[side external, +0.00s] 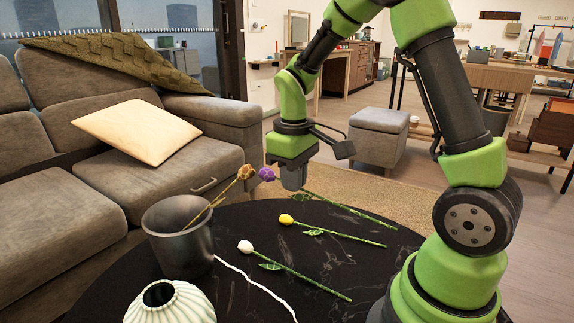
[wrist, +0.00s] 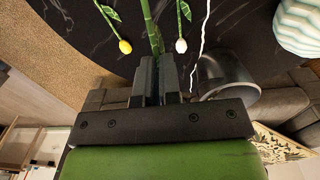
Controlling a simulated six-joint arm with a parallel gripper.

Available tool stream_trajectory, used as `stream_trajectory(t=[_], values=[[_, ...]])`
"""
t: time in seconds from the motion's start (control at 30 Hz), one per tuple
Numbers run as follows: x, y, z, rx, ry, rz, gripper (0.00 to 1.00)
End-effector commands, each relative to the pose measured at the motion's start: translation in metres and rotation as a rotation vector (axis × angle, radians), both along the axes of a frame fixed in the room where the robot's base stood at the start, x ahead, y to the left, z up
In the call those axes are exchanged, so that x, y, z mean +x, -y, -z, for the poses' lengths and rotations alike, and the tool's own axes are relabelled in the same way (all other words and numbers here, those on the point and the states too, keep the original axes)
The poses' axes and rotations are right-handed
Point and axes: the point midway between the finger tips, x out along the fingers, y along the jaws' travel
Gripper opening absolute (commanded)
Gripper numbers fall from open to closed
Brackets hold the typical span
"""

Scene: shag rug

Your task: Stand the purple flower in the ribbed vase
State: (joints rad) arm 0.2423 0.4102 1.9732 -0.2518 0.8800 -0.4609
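The purple flower (side external: 266,174) has its head just left of my gripper (side external: 293,184) in the side view, and its green stem (side external: 350,209) slants down to the right. The head shows above the table's far edge. In the wrist view, my gripper (wrist: 157,68) is shut on the stem (wrist: 150,28), which runs between the fingers; the head is hidden there. The stem looks nearer the camera than the other stems. The pale ribbed vase (side external: 170,303) stands at the table's front left, open at the top, empty as far as I see. It also shows in the wrist view (wrist: 300,25).
A dark bucket (side external: 180,240) holding a dried orange flower (side external: 245,172) stands behind the vase. A yellow flower (side external: 286,219) and a white flower (side external: 245,247) lie on the black table (side external: 225,285). A grey sofa is behind.

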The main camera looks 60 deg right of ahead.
Motion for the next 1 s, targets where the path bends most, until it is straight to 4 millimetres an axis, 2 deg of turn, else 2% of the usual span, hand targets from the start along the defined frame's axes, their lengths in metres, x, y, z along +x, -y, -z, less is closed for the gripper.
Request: stream_trajectory(t=[0.4, 0.6, 1.0], values=[[0.046, -0.019, -0.026, -0.027, 0.259, 0.214, 0.00], [0.056, -0.039, -0.038, -0.057, 0.431, 0.260, 0.00], [0.070, -0.067, -0.058, -0.131, 0.648, 0.379, 0.00]])
